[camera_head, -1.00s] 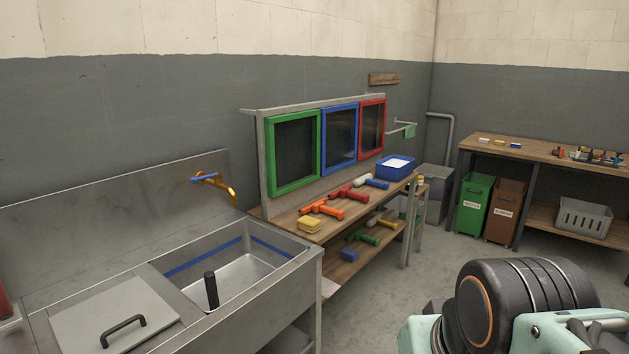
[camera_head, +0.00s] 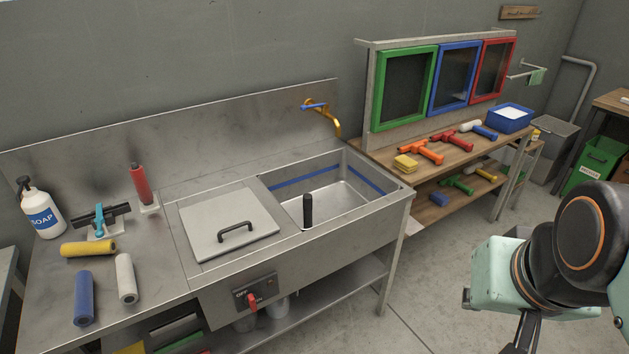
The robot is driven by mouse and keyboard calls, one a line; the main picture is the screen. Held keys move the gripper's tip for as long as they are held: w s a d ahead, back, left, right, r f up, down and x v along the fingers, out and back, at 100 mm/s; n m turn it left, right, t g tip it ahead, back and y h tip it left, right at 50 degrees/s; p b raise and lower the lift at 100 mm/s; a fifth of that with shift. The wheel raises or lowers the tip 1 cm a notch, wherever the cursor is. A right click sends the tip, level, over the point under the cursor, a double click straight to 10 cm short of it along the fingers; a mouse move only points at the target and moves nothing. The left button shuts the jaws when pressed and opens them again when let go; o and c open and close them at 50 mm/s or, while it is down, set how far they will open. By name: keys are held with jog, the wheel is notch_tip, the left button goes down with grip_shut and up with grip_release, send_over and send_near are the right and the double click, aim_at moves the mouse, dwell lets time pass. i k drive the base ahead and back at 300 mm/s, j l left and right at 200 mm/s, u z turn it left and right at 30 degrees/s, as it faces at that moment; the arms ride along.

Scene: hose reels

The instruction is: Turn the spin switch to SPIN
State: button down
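The spin switch is a red lever knob (camera_head: 252,302) on a dark switch plate (camera_head: 254,292) on the front of the steel sink unit, below the lidded part. An OFF label shows at the plate's upper left; the other label is partly covered by the knob and too small to read fully. My arm is at the right, over the floor, well apart from the switch. A dark part of what seems to be my gripper (camera_head: 530,333) shows at the bottom edge; its fingertips are cut off, so its opening is hidden.
The steel sink unit (camera_head: 395,210) has a lid with a handle (camera_head: 228,222) and an open basin. A workbench with tools (camera_head: 408,178) is behind right. Floor in front right is clear.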

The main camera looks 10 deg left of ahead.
aim_at(250, 299)
jog(key=u, duration=1.2)
jog(key=i+j, duration=0.1)
jog(key=j, duration=0.25)
jog(key=j+z, duration=0.15)
jog(key=j, duration=0.25)
jog(key=l+u, duration=0.45)
jog(key=l, duration=0.35)
jog(key=l+u, duration=0.15)
jog(key=l, duration=0.5)
jog(key=k+l+u, duration=0.1)
jog(key=l, duration=0.55)
jog(key=i+j+z, duration=0.15)
jog(key=j, duration=0.15)
